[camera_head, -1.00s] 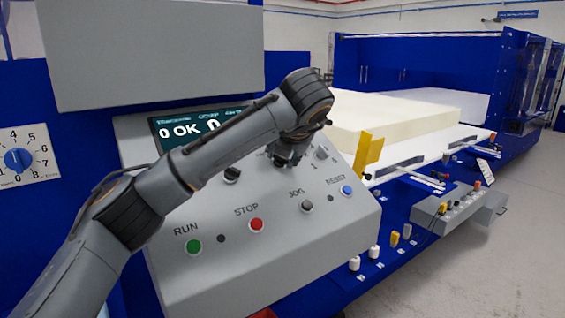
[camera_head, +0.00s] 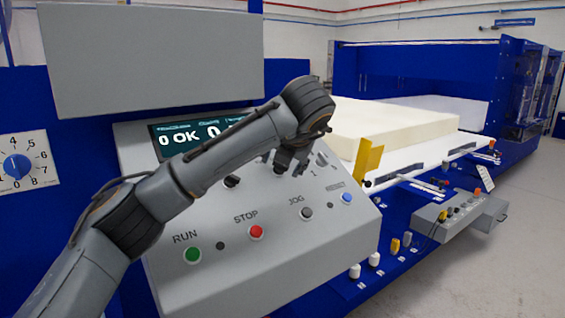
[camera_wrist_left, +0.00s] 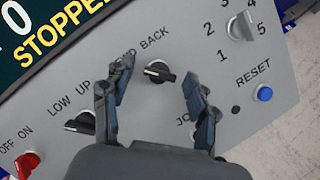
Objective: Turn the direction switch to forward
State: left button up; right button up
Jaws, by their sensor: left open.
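The direction switch (camera_wrist_left: 158,72) is a black knob with a white mark on the grey control panel, in the left wrist view. The white mark lies toward the left of the knob. The label BACK is readable above right of it; the label to its left is partly hidden by a finger. My left gripper (camera_wrist_left: 158,78) is open, with one finger on each side of the switch; I cannot tell whether they touch it. In the head view my left gripper (camera_head: 292,164) is over the panel's upper right and mostly hides the switch. My right gripper is not in view.
A LOW/UP knob (camera_wrist_left: 82,123) and a red OFF/ON knob (camera_wrist_left: 27,163) sit to the left. A numbered selector (camera_wrist_left: 242,26) and blue RESET button (camera_wrist_left: 264,94) are to the right. Green RUN (camera_head: 192,255) and red STOP (camera_head: 256,231) buttons are below. Foam (camera_head: 400,125) lies beyond.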

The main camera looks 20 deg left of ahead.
pick_arm(q)
jog(key=v, duration=1.2)
jog(key=shift+f, duration=0.1)
